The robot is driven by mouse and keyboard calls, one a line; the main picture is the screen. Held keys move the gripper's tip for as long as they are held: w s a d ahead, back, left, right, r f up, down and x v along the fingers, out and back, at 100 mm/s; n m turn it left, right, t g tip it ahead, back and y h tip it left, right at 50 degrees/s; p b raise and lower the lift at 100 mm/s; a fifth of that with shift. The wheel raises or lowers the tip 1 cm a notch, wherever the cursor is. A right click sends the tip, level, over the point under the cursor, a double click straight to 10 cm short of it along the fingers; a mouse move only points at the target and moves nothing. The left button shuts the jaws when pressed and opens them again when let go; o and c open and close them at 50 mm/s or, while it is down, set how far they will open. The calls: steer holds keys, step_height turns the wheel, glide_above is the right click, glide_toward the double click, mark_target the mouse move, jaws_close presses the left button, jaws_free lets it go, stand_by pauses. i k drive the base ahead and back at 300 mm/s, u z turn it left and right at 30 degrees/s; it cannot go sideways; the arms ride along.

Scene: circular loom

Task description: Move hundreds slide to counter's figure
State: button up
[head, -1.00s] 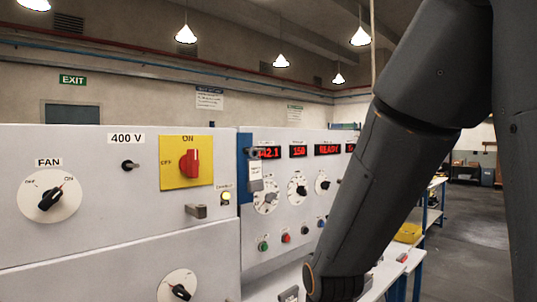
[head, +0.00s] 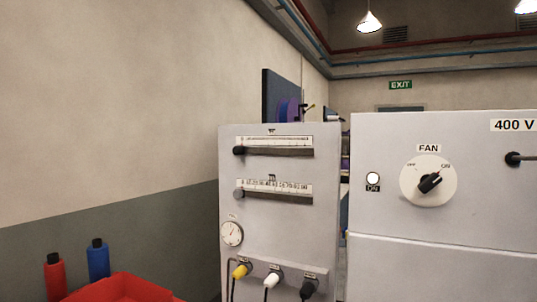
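A grey panel (head: 325,225) carries two horizontal slides with printed scales. The upper slide (head: 239,150) has a black knob at the left end of its scale. The lower slide (head: 239,194) has a dark grey knob, also at the left end of its scale. The small labels above them are too blurred to tell which is the hundreds slide. No counter shows in the current head view. My gripper and arm are out of view.
Below the slides are a round gauge (head: 232,234) and yellow, white and black plugs with cables. A larger cabinet with a FAN knob (head: 429,182) stands to the right, across a narrow gap. A red bin (head: 120,288) and two bottles are at lower left.

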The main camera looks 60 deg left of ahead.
mark_target(237, 150)
steer(key=z, duration=1.7)
steer(key=k, duration=2.5)
steer(key=u, duration=1.15)
